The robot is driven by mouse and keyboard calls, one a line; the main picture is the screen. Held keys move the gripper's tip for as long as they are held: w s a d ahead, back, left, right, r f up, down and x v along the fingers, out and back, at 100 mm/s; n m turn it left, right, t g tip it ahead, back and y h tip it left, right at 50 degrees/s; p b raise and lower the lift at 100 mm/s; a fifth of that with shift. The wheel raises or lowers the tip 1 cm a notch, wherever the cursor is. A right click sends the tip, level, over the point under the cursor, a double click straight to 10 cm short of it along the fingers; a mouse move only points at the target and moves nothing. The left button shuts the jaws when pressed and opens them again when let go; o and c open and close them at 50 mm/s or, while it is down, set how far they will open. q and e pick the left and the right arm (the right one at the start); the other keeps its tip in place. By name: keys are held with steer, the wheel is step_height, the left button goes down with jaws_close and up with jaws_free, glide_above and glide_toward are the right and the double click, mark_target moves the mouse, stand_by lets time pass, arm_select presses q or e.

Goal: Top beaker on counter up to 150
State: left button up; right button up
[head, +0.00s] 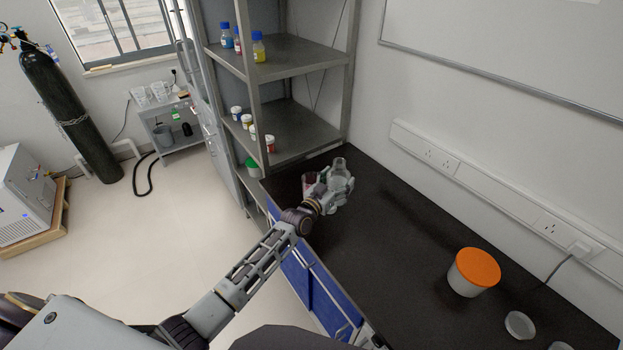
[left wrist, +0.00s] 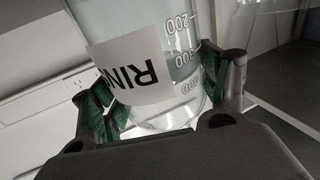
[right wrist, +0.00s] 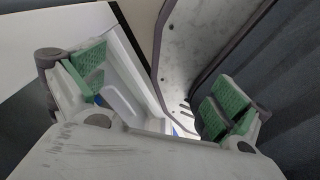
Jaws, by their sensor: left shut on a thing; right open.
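My left gripper (head: 326,194) is shut on a clear bottle (head: 340,176) at the far end of the dark counter. In the left wrist view the bottle (left wrist: 180,60) sits between the green finger pads. It has a white label reading "RIN", marks of 200 and 300, and clear liquid inside. A small glass beaker (head: 308,184) with something reddish in it stands just left of the bottle, partly hidden by the gripper. Its level and marks are too small to read. My right gripper (right wrist: 160,76) is open and empty; it is outside the head view.
A white tub with an orange lid (head: 473,271) and a clear dish (head: 519,325) sit on the near right counter (head: 400,250). A metal shelf (head: 290,135) with small bottles and jars rises behind the beaker. The mid-counter is clear.

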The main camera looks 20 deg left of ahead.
arm_select(q)
steer(key=shift+r, duration=0.2)
steer(key=shift+a+r+n+b, duration=0.1)
steer(key=shift+n+b, duration=0.2)
steer(key=shift+n, duration=0.2)
steer(key=shift+a+r+n, duration=0.1)
steer(key=shift+n, duration=0.4)
steer(key=shift+w+a+n+b, duration=0.1)
steer(key=shift+a+n+b, duration=0.1)
steer(key=shift+n+b, duration=0.5)
steer(key=shift+w+a+n+b, duration=0.15)
steer(key=shift+n+b, duration=0.25)
steer(key=shift+n, duration=0.6)
steer(key=shift+a+n+b, duration=0.4)
steer(key=shift+n+b, duration=0.1)
steer(key=shift+n, duration=0.5)
steer(key=shift+d+r+n+t+p, duration=0.25)
steer(key=shift+r+n+p, duration=0.2)
steer(key=shift+n+p, duration=0.25)
steer(key=shift+s, duration=0.1)
steer(key=shift+a+f, duration=0.1)
steer(key=shift+n, duration=0.3)
